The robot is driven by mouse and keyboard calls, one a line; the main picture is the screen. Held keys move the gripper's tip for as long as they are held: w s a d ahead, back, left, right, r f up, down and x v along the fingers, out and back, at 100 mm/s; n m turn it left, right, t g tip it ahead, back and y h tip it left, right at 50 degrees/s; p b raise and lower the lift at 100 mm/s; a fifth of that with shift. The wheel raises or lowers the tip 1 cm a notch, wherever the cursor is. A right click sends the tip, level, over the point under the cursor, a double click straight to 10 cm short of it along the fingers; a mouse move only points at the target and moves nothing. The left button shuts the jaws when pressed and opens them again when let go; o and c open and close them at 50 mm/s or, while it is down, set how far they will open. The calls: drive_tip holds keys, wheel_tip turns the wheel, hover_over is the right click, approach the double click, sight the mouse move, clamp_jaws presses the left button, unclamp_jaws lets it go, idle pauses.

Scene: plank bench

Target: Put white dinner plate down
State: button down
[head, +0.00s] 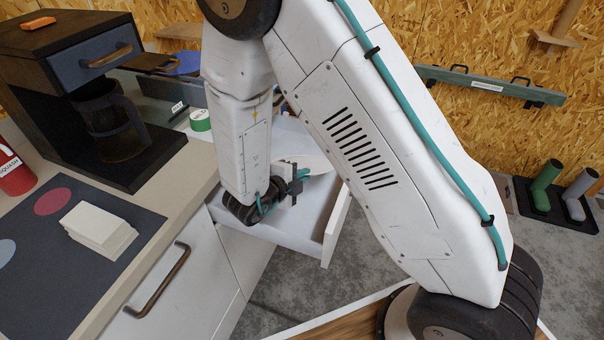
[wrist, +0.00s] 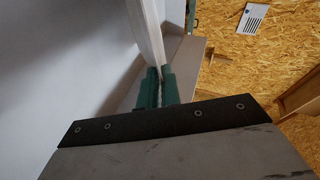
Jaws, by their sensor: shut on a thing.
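The white dinner plate (head: 318,164) shows only in part in the head view, behind my wrist and over the open white drawer (head: 285,228). In the wrist view the plate (wrist: 148,35) is seen nearly edge-on, running up from between the green fingertips. My gripper (head: 299,176) is shut on the plate's rim; its fingers also show in the wrist view (wrist: 157,88). My arm hides much of the plate and drawer. I cannot tell whether the plate touches the drawer floor.
A counter at left carries a coffee machine (head: 82,85), a dark mat (head: 40,270) with a white stack (head: 98,228), and a red bottle (head: 13,170). A green tape roll (head: 200,120) sits behind the drawer.

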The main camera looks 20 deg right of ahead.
drive_tip(key=c, duration=1.6)
unclamp_jaws()
drive_tip(key=shift+f, duration=0.15)
